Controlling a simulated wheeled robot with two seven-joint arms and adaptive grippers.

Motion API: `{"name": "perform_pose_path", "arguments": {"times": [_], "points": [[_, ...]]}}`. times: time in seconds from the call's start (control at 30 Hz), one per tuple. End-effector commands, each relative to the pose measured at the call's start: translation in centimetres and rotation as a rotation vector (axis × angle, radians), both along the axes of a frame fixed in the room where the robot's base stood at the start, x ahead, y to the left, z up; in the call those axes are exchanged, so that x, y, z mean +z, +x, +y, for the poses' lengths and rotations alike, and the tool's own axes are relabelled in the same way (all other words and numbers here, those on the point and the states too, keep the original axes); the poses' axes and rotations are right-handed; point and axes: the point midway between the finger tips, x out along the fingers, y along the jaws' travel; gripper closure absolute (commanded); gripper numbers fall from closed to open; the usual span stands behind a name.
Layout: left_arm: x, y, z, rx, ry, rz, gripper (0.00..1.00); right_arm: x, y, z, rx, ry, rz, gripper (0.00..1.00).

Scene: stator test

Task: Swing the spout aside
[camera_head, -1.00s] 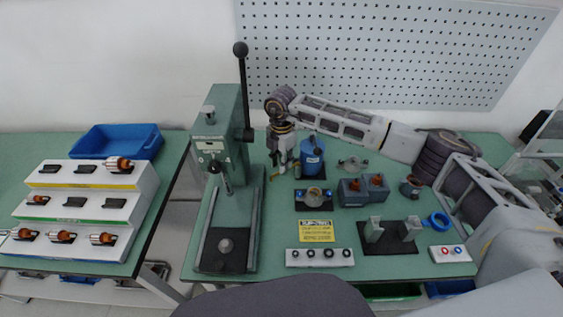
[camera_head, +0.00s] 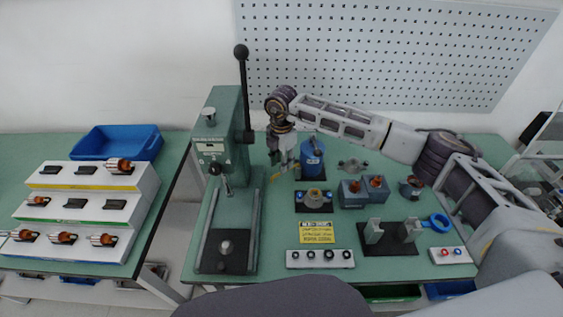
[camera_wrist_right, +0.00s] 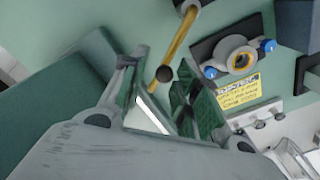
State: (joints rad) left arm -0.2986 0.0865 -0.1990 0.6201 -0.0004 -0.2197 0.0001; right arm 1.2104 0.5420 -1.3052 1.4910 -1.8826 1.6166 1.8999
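The spout is a thin brass tube (camera_wrist_right: 178,45) with a dark ball at its near end, seen in the right wrist view. Its far end meets a pale fitting at the top edge of that view. In the head view the blue pot (camera_head: 312,160) stands behind the fixtures, just right of my right gripper (camera_head: 283,172). In the wrist view my right gripper (camera_wrist_right: 164,72) is open, its green-padded fingers apart. The ball end of the spout appears between the fingertips; I cannot tell whether they touch it. My left gripper is out of view.
A black fixture with a central ring (camera_wrist_right: 241,61) and blue knobs lies beside the spout. A green lever press (camera_head: 222,135) stands left of the gripper.

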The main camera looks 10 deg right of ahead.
Motion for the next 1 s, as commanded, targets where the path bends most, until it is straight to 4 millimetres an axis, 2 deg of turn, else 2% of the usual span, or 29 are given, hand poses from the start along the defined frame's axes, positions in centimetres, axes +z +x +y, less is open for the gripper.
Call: {"name": "perform_pose_path", "arguments": {"times": [0.7,1.0], "points": [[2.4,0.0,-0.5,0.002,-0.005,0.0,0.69,4.6,0.0,0.0,0.0,0.001,-0.001,0.69],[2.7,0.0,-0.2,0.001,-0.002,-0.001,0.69,5.3,0.0,0.0,0.0,0.0,0.0,0.69]]}}
